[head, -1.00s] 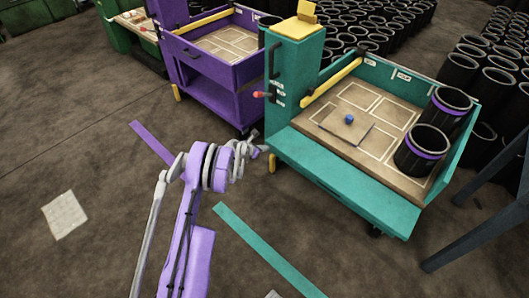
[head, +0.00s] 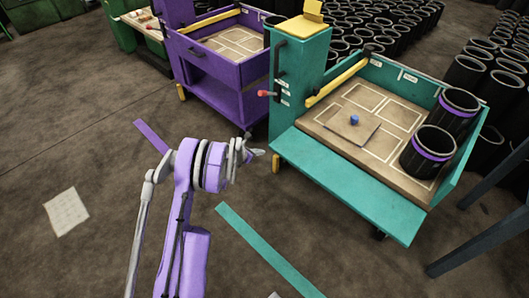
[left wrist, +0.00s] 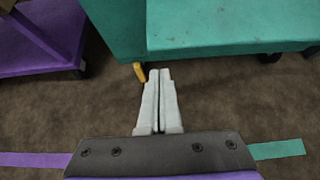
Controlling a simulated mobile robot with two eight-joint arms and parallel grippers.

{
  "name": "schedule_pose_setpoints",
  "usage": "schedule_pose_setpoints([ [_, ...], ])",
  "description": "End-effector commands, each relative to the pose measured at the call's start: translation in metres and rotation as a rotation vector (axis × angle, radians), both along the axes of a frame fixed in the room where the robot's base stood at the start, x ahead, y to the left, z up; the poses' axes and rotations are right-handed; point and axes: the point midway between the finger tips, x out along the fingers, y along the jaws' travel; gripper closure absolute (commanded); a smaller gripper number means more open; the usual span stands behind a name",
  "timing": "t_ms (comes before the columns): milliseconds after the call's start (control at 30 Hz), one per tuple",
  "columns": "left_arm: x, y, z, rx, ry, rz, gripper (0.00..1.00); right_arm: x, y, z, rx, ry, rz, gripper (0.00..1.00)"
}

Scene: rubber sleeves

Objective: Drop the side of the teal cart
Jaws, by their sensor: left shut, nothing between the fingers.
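The teal cart (head: 304,58) stands right of centre in the head view. Its near side panel (head: 345,185) lies folded outward along the front of the tan bed, broad face showing; its exact angle is hard to tell. The panel also shows in the left wrist view (left wrist: 225,22). A red-tipped lever (head: 266,94) sticks out of the teal post. My left gripper (head: 258,153) is shut and empty, just left of the panel's left end. In the left wrist view its fingers (left wrist: 160,73) are together over brown floor beside a yellow foot (left wrist: 139,72). My right gripper is not in view.
A purple cart (head: 218,85) stands behind to the left. Two black sleeves with purple bands (head: 428,153) and a tan board with a blue knob (head: 354,120) sit on the teal cart's bed. Teal tape (head: 265,248) marks the floor. Floor at left is mostly open.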

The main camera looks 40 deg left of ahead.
Motion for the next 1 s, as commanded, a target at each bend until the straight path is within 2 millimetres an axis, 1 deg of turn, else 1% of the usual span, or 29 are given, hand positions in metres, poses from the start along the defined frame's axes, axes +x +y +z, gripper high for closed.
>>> schedule_pose_setpoints([
  [33,-0.006,0.000,0.008,-0.001,0.000,0.001,1.00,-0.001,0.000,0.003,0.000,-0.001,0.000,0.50],
  [100,-0.012,0.000,0.014,0.000,0.000,0.000,1.00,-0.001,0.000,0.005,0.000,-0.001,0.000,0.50],
  [233,-0.018,0.000,0.020,0.001,0.000,0.001,1.00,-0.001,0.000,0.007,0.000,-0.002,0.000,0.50],
  [500,-0.020,-0.001,0.021,0.001,0.001,-0.002,1.00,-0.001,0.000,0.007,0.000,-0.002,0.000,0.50],
  [567,-0.019,-0.004,0.023,0.010,0.004,-0.013,1.00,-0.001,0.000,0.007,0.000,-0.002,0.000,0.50],
  [600,-0.017,-0.009,0.026,0.026,0.010,-0.030,1.00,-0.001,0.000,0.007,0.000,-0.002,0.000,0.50],
  [667,-0.015,-0.023,0.035,0.070,0.025,-0.080,1.00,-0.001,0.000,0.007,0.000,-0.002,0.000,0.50],
  [767,-0.012,-0.061,0.056,0.198,0.065,-0.224,1.00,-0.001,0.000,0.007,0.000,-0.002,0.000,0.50],
  [800,-0.012,-0.081,0.067,0.266,0.082,-0.302,1.00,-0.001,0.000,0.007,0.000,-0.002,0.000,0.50],
  [867,-0.016,-0.112,0.083,0.374,0.108,-0.427,1.00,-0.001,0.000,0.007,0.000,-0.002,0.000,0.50],
  [900,-0.020,-0.132,0.094,0.448,0.124,-0.513,1.00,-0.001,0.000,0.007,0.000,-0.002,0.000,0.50],
  [967,-0.029,-0.161,0.108,0.557,0.143,-0.645,1.00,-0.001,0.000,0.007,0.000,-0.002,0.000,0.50],
  [1000,-0.036,-0.179,0.117,0.627,0.155,-0.732,1.00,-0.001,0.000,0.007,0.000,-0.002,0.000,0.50],
])
